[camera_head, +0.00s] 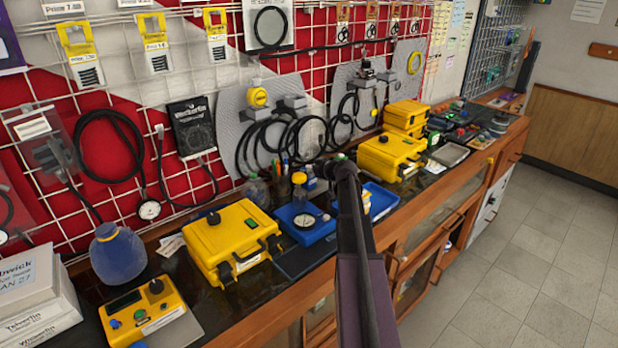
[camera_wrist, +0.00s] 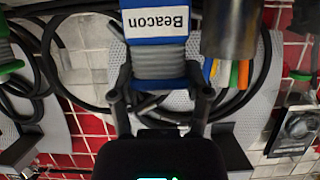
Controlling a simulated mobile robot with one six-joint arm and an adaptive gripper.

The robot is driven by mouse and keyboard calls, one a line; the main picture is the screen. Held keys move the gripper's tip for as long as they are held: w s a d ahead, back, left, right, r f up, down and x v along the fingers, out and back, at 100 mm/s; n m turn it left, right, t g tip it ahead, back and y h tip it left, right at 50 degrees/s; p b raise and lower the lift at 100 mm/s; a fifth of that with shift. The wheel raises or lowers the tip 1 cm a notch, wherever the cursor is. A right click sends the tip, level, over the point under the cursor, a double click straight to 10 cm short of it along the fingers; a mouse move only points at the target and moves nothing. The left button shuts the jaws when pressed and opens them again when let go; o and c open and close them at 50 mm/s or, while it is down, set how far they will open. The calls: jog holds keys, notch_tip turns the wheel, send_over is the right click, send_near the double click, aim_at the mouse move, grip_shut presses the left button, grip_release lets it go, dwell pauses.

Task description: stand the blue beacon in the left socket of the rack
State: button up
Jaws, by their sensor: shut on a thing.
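The blue beacon (camera_wrist: 153,42) fills the top middle of the wrist view, with a white "Beacon" label that reads upside down and a grey ribbed part. My gripper (camera_wrist: 160,96) is shut on this ribbed part, one finger on each side. In the head view my gripper (camera_head: 328,166) is above the bench near the blue trays, largely hidden by my own arm. The beacon cannot be made out clearly there. I cannot identify the rack or its left socket for certain in either view.
A blue tray (camera_head: 316,234) with a gauge lies on the bench, beside a yellow case (camera_head: 232,240). Another yellow case (camera_head: 391,152) stands farther along. Black hoses (camera_head: 290,140) hang on the grid wall behind. A dark cylinder (camera_wrist: 230,30) is close beside the beacon in the wrist view.

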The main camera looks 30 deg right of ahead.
jog(key=shift+f+b, duration=0.35)
jog(key=shift+f, duration=0.3)
jog(key=shift+f, duration=0.1)
jog(key=o, duration=1.2)
jog(key=shift+s+r, duration=0.2)
jog(key=shift+r, duration=0.1)
jog(key=p+v, duration=0.4)
jog(key=v, duration=0.7)
jog(key=shift+s+p, duration=0.25)
jog(key=shift+p, duration=0.1)
